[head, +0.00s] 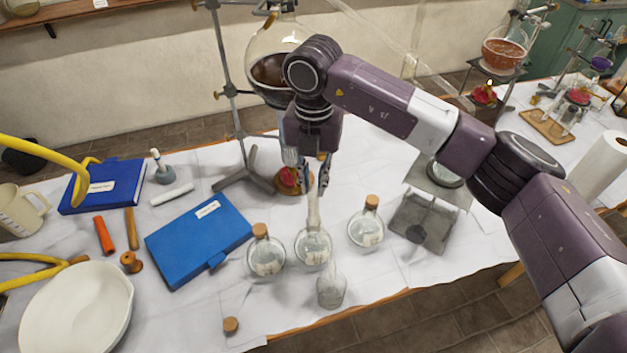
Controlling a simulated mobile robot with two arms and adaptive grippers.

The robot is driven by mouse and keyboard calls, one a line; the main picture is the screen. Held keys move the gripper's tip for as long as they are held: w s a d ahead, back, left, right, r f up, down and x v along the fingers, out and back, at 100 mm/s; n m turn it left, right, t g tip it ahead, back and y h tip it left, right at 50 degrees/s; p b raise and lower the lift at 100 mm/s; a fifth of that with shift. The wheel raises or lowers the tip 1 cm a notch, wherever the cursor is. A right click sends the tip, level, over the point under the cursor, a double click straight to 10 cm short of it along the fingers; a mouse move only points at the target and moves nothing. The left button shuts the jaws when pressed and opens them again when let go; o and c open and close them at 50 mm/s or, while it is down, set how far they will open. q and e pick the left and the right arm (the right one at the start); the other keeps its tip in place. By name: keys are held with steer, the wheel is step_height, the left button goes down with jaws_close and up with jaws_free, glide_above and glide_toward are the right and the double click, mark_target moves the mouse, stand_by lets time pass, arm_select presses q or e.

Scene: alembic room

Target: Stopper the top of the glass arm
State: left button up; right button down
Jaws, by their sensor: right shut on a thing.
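My right gripper (316,183) comes down from above the middle of the table. It is shut around the top of the long neck of a clear round flask (313,246); no cork is visible on that flask. Whether the flask is lifted cannot be told. A large glass vessel with dark liquid (268,70) hangs on a metal stand at the back, partly hidden by my right arm. A slanting glass tube (382,42), possibly the glass arm, runs behind my arm; its top end is not clear. A loose cork (231,325) stands at the front edge. My left gripper is not in view.
Corked flasks stand left (266,258) and right (366,230) of the held one, with a small clear flask (331,291) in front. A blue case (198,240), a white bowl (77,308) and a metal stand (423,222) flank them.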

mark_target(313, 186)
steer(key=shift+f+b, duration=0.35)
steer(key=shift+b, duration=0.6)
stand_by(1.6)
steer(key=c, duration=1.8)
jaws_free()
steer(key=shift+o, duration=0.7)
steer(key=shift+o, duration=1.4)
steer(key=shift+r+p, duration=1.6)
steer(key=shift+r, duration=1.95)
